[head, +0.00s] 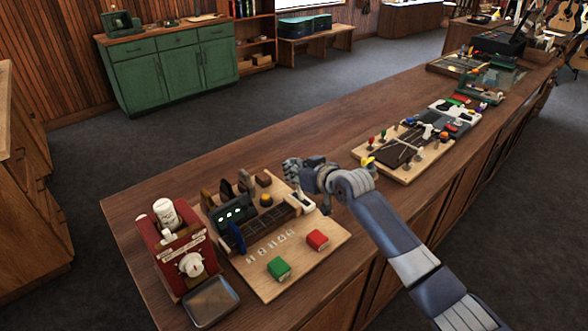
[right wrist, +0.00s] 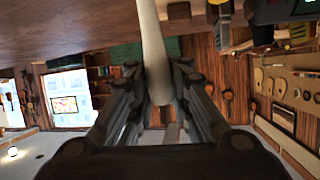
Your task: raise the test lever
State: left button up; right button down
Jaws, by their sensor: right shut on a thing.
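In the right wrist view a pale, smooth rod (right wrist: 152,45), which looks like the test lever, runs from the counter side at the top of the picture down between my fingers. My right gripper (right wrist: 160,95) is shut on this rod. In the head view my right gripper (head: 293,168) is above the back right part of a wooden test board (head: 308,262). The rod cannot be made out in the head view, where my gripper and wrist cover that spot. My left gripper is not in view.
The board carries a green button (head: 278,268), a red button (head: 317,239) and a dark display box (head: 233,213). A red machine (head: 172,249) and metal tray (head: 211,301) stand left. Another board (head: 402,170) lies right. The counter (head: 190,168) behind is mostly clear.

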jog(key=c, duration=1.7)
grip_release()
jog(key=shift+s+a+f, duration=0.2)
jog(key=shift+f, duration=0.15)
jog(key=shift+o, duration=1.1)
jog(key=shift+r, duration=0.2)
jog(key=shift+s+d+r, duration=0.1)
jog(key=shift+d, duration=0.2)
jog(key=v, duration=1.1)
jog(key=shift+s, duration=0.2)
jog(key=shift+r, duration=0.1)
